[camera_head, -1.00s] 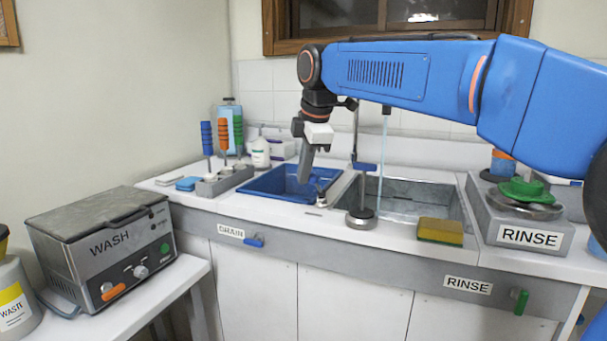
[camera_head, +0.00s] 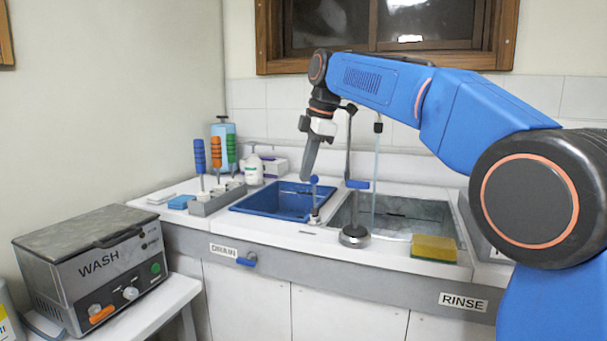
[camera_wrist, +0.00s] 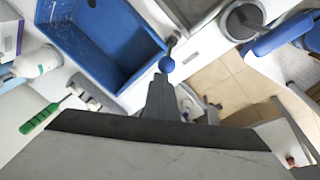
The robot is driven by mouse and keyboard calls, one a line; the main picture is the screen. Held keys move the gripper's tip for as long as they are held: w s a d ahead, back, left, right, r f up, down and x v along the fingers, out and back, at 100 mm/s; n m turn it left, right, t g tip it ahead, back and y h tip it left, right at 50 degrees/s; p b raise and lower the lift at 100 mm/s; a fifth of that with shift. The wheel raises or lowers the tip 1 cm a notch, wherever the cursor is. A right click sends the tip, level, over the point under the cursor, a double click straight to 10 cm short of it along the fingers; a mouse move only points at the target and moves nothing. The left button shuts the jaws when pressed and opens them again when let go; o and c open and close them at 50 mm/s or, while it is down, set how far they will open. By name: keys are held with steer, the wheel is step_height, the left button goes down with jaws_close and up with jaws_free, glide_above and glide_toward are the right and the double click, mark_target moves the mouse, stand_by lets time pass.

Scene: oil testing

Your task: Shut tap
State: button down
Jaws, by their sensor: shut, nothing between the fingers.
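A tall dark tap (camera_head: 349,140) stands on a round metal base at the sink's front. A blue lever (camera_head: 357,184) sits on its column, and it also shows large in the wrist view (camera_wrist: 280,33). Water (camera_head: 376,165) runs from the spout into the grey sink (camera_head: 420,208). A small blue-knobbed stem (camera_head: 314,181) stands between the blue basin and the sink. My gripper (camera_head: 305,178) is shut and empty, pointing down just left of this knob. In the wrist view my fingertips (camera_wrist: 158,78) are close to the blue knob (camera_wrist: 166,65); I cannot tell whether they touch.
The blue basin (camera_head: 272,197) lies left of the sink. A holder (camera_head: 215,198) with coloured-handled tools stands further left. A yellow sponge (camera_head: 434,248) lies on the sink's front edge. A wash unit (camera_head: 92,262) stands on the left bench.

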steer(key=shift+d+r, duration=0.1)
steer(key=shift+r, duration=0.7)
steer(key=shift+s, duration=0.1)
step_height(320, 180, up, 9)
steer(key=w, duration=0.2)
steer(key=shift+r, duration=0.15)
stand_by(0.7)
stand_by(0.3)
